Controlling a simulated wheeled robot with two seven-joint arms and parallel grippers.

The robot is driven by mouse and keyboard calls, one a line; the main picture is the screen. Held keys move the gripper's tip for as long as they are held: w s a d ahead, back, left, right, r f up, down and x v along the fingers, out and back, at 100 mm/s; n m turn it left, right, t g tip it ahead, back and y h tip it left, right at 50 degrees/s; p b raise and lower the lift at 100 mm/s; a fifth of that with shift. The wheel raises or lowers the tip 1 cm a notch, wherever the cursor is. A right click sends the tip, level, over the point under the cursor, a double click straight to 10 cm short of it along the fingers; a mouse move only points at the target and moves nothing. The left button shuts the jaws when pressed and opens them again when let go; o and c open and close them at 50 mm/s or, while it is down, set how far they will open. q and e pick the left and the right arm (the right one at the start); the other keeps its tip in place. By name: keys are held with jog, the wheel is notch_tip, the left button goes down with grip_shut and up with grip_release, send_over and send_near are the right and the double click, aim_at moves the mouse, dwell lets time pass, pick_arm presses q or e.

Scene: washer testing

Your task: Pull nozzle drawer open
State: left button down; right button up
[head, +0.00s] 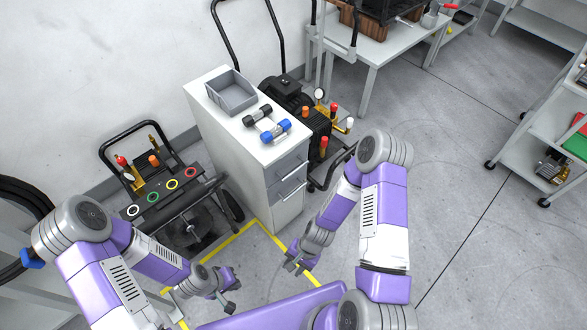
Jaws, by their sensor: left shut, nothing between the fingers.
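A white cabinet (232,137) stands in the middle with grey drawer fronts facing right. The upper drawer (284,163) and the drawer below it (286,187) each have a bar handle, and both look flush with the cabinet. I cannot tell which one is the nozzle drawer. My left gripper (231,291) is shut and empty, low in front of the cabinet and apart from it. My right gripper (299,265) is below and in front of the drawers, apart from the handles; its fingers are too small to read.
A grey bin (232,97) and two dumbbell-shaped parts, black (257,116) and blue (276,131), lie on the cabinet top. A pressure washer (165,190) stands left of the cabinet, another (300,110) behind it. Open floor lies to the right.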

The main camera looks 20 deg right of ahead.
aim_at(295, 170)
jog(key=w+a+f+m+t+y+b, duration=0.15)
jog(key=w+m+t+y, duration=0.55)
jog(key=w+m, duration=1.3)
jog(key=w+d+m+t+h, duration=0.1)
jog(key=w+d+m+t, duration=0.25)
jog(key=d+m, duration=0.3)
jog(key=w+d+r+m+t+h, duration=0.1)
jog(key=w+d+m+t+h, duration=0.15)
jog(key=d+m+t, duration=0.35)
jog(key=w+d+m+t+h, duration=0.1)
jog(key=w+d+m, duration=0.25)
jog(key=m, duration=0.35)
jog(key=b+x, duration=0.2)
jog(key=x, duration=0.4)
jog(key=shift+w+r, duration=0.15)
jog(key=shift+r, duration=0.05)
grip_shut()
